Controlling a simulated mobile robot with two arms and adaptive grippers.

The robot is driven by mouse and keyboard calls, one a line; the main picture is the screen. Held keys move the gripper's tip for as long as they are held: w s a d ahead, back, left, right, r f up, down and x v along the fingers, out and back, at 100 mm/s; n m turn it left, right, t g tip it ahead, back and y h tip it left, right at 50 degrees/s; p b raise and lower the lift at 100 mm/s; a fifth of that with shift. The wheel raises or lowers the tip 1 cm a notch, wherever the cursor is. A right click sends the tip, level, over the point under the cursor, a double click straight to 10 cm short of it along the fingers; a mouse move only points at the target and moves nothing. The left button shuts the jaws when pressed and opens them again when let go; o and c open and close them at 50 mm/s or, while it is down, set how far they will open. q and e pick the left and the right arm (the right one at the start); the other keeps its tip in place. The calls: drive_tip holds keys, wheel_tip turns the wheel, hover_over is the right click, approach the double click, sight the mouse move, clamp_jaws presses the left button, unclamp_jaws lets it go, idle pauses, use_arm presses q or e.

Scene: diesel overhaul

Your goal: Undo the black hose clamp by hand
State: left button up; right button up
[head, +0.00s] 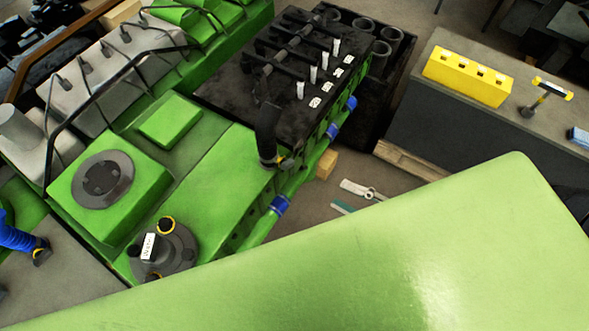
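A black hose (267,128) stands upright on the edge of the green engine (215,185), near the middle of the head view. A small clamp with a yellowish part (284,161) sits at its lower end, too small to tell whether it is tight or loose. Blue clamps (280,205) sit along the green pipe below and to the right. I cannot make out the fingers of my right gripper, and no gripper shows at the hose. My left gripper does not show.
A large, smooth green surface (400,250) fills the lower right and hides what lies behind it. A grey bench (430,85) carries a yellow block (467,77) and a hammer (545,95). Wrench-like tools (362,190) lie on the floor.

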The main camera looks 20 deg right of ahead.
sight(291, 166)
drive_tip(key=x, duration=0.7)
drive_tip(key=p+x, duration=0.1)
drive_tip(key=x, duration=0.5)
drive_tip(key=shift+w+a+r, duration=0.15)
drive_tip(key=shift+w+r, duration=0.1)
drive_tip(key=shift+w, duration=0.15)
clamp_jaws()
